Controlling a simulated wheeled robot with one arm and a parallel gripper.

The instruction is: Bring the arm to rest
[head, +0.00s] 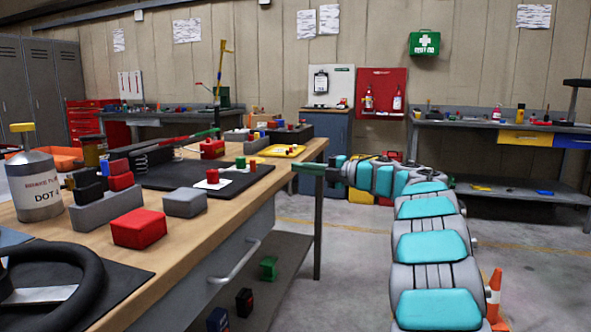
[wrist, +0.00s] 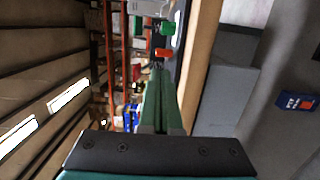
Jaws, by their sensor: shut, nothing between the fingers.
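My arm (head: 425,245) is teal and grey. In the head view it reaches up from the bottom right and bends left at the far end. My gripper (head: 298,167) points left just beyond the right edge of the workbench, near the height of its top. In the wrist view my gripper (wrist: 160,70) shows its two green fingers side by side, shut with nothing between them. The wrist picture is turned on its side.
The wooden workbench (head: 235,198) fills the left, holding a red box (head: 140,228), a grey box (head: 185,202), a DOT 4 can (head: 35,188) and a steering wheel (head: 45,285). An orange cone (head: 494,295) stands beside my arm. Floor to the right is mostly clear.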

